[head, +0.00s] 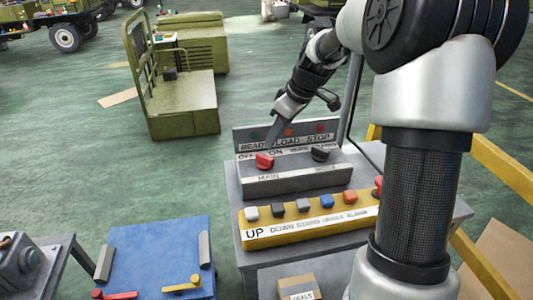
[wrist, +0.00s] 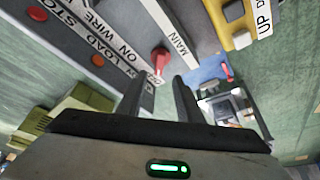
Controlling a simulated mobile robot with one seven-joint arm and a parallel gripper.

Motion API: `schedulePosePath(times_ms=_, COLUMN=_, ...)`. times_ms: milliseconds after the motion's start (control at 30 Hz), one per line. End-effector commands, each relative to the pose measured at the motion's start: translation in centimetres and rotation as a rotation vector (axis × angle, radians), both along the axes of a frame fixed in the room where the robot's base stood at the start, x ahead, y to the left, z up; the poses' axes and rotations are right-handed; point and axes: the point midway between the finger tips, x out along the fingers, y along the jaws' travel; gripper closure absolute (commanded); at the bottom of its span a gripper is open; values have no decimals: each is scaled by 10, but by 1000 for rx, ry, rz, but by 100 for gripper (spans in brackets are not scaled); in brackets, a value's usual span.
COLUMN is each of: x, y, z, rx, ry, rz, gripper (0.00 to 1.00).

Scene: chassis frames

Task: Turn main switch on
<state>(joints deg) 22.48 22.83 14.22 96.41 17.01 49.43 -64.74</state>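The main switch is a red rotary knob (head: 264,161) on the grey box labelled MAIN, beneath an OFF/ON label strip. In the wrist view the red knob (wrist: 160,60) shows just beyond the fingertips, roughly in line with the gap between them. My gripper (head: 272,143) comes down from the upper right and its tip is just above and behind the knob in the head view. In the wrist view my gripper (wrist: 161,75) is open, with two dark fingers apart and nothing between them. I cannot tell whether a finger touches the knob.
A black knob (head: 321,153) sits right of the red one. A back panel (head: 285,133) with lamps stands behind. A yellow button box (head: 310,229) is in front. A blue-topped table (head: 160,250) stands left; yellow rails (head: 500,170) run at right.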

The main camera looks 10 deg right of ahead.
Motion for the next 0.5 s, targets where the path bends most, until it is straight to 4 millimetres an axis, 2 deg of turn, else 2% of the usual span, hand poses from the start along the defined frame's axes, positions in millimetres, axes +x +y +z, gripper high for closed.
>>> schedulePosePath(times_ms=33, x=2, y=4, z=-13, rx=2, ry=5, rz=2, gripper=67)
schedulePosePath(times_ms=200, x=12, y=13, z=-45, rx=1, ry=4, rz=2, gripper=67)
schedulePosePath(times_ms=333, x=18, y=19, z=-63, rx=1, ry=3, rz=1, gripper=67)
schedulePosePath(times_ms=500, x=22, y=22, z=-76, rx=0, ry=1, rz=0, gripper=67)
